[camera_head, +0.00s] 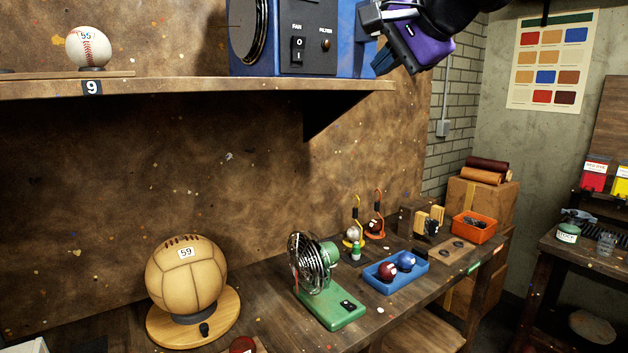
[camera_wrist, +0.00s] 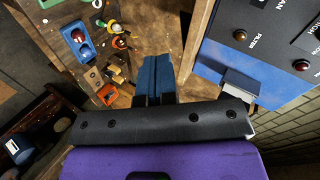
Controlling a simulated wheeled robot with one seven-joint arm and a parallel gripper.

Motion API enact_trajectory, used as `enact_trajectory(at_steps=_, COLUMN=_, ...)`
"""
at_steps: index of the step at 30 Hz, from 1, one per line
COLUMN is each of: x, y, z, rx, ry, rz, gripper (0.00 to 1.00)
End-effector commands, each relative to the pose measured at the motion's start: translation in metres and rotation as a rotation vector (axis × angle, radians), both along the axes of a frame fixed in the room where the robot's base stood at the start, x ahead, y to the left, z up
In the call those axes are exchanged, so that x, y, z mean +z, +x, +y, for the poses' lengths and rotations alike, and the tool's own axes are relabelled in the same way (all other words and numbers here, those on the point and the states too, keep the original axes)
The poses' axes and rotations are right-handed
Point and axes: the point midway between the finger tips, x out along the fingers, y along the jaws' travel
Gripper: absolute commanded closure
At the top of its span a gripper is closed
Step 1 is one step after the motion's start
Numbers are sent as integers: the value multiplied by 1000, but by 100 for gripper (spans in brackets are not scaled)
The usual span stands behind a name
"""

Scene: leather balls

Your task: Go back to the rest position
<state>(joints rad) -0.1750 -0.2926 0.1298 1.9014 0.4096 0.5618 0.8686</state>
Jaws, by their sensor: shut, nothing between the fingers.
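My gripper (camera_head: 384,62) is at the top of the head view, just right of the blue fan and filter box (camera_head: 344,40). Its purple body hangs at a tilt, and its blue fingers are partly in view. In the wrist view the blue fingers of my gripper (camera_wrist: 155,75) lie side by side, shut, with nothing between them. The blue box (camera_wrist: 235,70) stands close on the right in that view. I cannot tell whether my gripper touches it.
A wooden shelf (camera_head: 200,88) holds a baseball (camera_head: 88,46). Below, the workbench (camera_head: 262,318) carries a tan ball (camera_head: 186,275), a green fan (camera_head: 325,280), a blue tray (camera_head: 380,283) with balls, and an orange bin (camera_head: 474,228). Open floor lies between this bench and the right table (camera_head: 590,262).

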Motion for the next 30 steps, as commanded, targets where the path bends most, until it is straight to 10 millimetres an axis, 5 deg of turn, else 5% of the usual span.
enact_trajectory(at_steps=9, x=-121, y=-125, z=-120, rx=214, ry=-597, rz=71, gripper=100)
enact_trajectory(at_steps=16, x=-196, y=-203, z=-171, rx=408, ry=-863, rz=171, gripper=100)
enact_trajectory(at_steps=21, x=-220, y=-229, z=-185, rx=487, ry=-938, rz=208, gripper=100)
enact_trajectory(at_steps=30, x=-223, y=-232, z=-186, rx=495, ry=-946, rz=212, gripper=100)
